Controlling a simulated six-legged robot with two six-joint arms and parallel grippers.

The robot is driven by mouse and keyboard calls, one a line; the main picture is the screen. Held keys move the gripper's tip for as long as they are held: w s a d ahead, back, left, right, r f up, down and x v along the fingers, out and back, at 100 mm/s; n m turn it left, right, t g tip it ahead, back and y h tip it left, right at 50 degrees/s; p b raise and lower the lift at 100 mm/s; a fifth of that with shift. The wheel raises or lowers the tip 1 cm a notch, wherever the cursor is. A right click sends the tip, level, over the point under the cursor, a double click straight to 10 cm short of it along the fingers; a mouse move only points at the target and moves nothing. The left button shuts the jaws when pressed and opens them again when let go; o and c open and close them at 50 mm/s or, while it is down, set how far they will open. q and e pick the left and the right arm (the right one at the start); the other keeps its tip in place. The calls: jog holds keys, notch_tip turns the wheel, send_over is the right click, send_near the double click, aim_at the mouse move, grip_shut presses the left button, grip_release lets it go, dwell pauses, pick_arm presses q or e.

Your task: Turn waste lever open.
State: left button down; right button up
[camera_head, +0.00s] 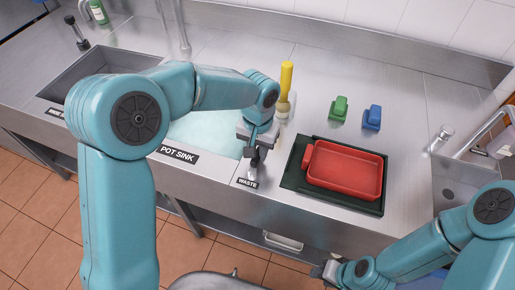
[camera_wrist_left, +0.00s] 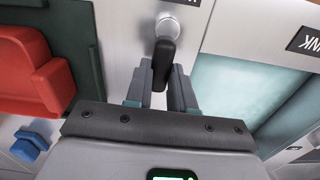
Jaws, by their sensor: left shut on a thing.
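The waste lever has a black handle (camera_wrist_left: 163,62) on a round metal base (camera_wrist_left: 174,24), seen in the left wrist view. In the head view the lever (camera_head: 253,172) shows just above the WASTE label (camera_head: 247,183) on the counter front. My left gripper (camera_wrist_left: 158,90) is shut on the black handle, one finger on each side. In the head view this gripper (camera_head: 257,150) hides the upper part of the lever. My right gripper (camera_head: 332,270) is low at the bottom of the head view, and its fingers are not clear.
A red tray (camera_head: 345,170) sits on a dark green board (camera_head: 290,177) right of the lever. The pot sink (camera_head: 205,130) lies left, with water in it. A small sink (camera_head: 455,185) is at right.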

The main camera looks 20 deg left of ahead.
pick_arm(q)
jog(key=m, duration=0.2)
jog(key=d+m, duration=0.1)
jog(key=shift+s+d+m, duration=0.15)
jog(key=shift+s+m, duration=0.05)
jog(key=shift+m, duration=0.2)
jog(key=m, duration=0.2)
jog(key=s+d+m, duration=0.1)
jog(key=m, duration=0.1)
jog(key=shift+d+r+m, duration=0.1)
jog(key=shift+d+m, duration=0.05)
jog(key=shift+m, duration=0.15)
jog(key=m, duration=0.3)
jog(key=s+m, duration=0.1)
jog(key=shift+s+d, duration=0.1)
jog(key=shift+d, duration=0.3)
jog(key=shift+s+d+r+m+p, duration=0.15)
jog(key=shift+s+m, duration=0.15)
jog(key=shift+m, duration=0.65)
jog(key=shift+s+f+m+p, duration=0.15)
jog(key=shift+s+m, duration=0.1)
jog(key=shift+m, duration=0.7)
jog(key=shift+r, duration=0.1)
jog(key=c, duration=1)
grip_release()
jog(key=shift+s, duration=0.15)
jog(key=shift+o, duration=0.2)
